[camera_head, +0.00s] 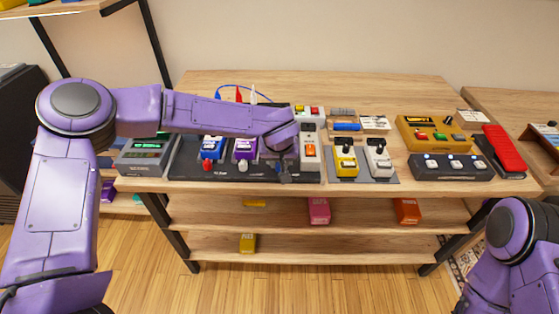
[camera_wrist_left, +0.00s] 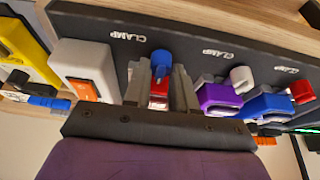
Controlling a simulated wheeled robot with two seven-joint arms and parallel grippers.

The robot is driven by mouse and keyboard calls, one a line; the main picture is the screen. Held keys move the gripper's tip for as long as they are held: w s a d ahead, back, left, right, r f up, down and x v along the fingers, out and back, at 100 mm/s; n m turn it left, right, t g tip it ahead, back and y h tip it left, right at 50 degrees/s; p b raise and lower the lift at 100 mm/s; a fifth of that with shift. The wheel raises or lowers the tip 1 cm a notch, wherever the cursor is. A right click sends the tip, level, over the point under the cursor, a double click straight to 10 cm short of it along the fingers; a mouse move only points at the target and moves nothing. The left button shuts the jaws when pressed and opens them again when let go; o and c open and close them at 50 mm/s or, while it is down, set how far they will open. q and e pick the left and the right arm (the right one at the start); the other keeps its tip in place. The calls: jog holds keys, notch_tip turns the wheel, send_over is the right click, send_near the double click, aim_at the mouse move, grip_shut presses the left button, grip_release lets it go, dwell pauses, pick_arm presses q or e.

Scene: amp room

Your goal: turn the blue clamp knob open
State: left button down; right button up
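The blue clamp knob (camera_wrist_left: 162,62) shows in the left wrist view, in front of a red pedal (camera_wrist_left: 158,92) on a dark board marked CLAMP. My left gripper (camera_wrist_left: 161,75) has one finger on each side of the knob, at its tips. Whether the fingers press on the knob or stand just clear of it cannot be told. In the head view my left gripper (camera_head: 284,172) reaches down at the front of the pedalboard (camera_head: 222,176), and my arm hides the blue knob there. My right gripper is out of view; only part of that arm shows.
Beside the blue knob are a white knob (camera_wrist_left: 241,78) and a red knob (camera_wrist_left: 302,91), with a purple pedal (camera_head: 245,148) and a blue pedal (camera_head: 211,148). A white pedal (camera_head: 310,157) stands close to my left gripper. More pedals fill the table's right side.

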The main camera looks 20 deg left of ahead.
pick_arm(q)
jog(key=shift+r+n+p, duration=0.2)
jog(key=shift+n+p, duration=0.2)
jog(key=shift+p, duration=0.35)
jog(key=n+y+p, duration=0.1)
jog(key=n+p, duration=0.3)
jog(key=shift+d+g+y+p, duration=0.15)
jog(key=shift+g+y+p, duration=0.15)
jog(key=shift+y, duration=0.1)
jog(key=n+g+p, duration=0.1)
jog(key=n+p, duration=0.1)
jog(key=n, duration=0.1)
jog(key=shift+w+f+n+y, duration=0.1)
jog(key=shift+w+n+y, duration=0.05)
jog(key=shift+n+y, duration=0.2)
jog(key=shift+n+g+y, duration=0.25)
jog(key=shift+n+g, duration=0.15)
jog(key=shift+n, duration=0.45)
jog(key=n, duration=0.1)
jog(key=n+g, duration=0.1)
jog(key=shift+w+d+f+n, duration=0.1)
jog(key=shift+f+n, duration=0.05)
jog(key=shift+n, duration=0.25)
jog(key=n+g+b, duration=0.1)
jog(key=n+g, duration=0.1)
jog(key=n, duration=0.2)
jog(key=shift+w+n, duration=0.15)
jog(key=shift+n, duration=0.25)
